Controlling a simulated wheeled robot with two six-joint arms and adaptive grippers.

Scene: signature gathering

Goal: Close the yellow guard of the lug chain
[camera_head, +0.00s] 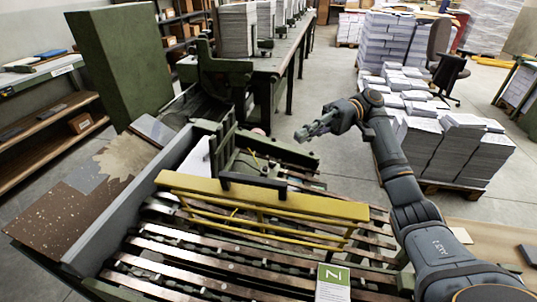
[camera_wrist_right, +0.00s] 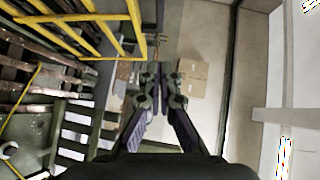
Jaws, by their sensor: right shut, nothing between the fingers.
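The yellow guard (camera_head: 262,199) is a yellow bar frame with thin lower rails and a black handle (camera_head: 253,184) on its top edge. It lies across the slatted lug chain (camera_head: 215,262) in the head view. Its yellow bars also show at the upper left of the right wrist view (camera_wrist_right: 75,22). My right gripper (camera_head: 300,134) is shut and empty, held beyond the guard and to the right of its handle, apart from it. In the right wrist view its fingers (camera_wrist_right: 157,72) are together. My left gripper is not in view.
A grey side wall (camera_head: 130,205) borders the chain on the left. A green panel (camera_head: 130,60) stands at the far left. Paper stacks (camera_head: 440,145) on pallets stand behind my right arm. A green and white card (camera_head: 333,283) lies at the front.

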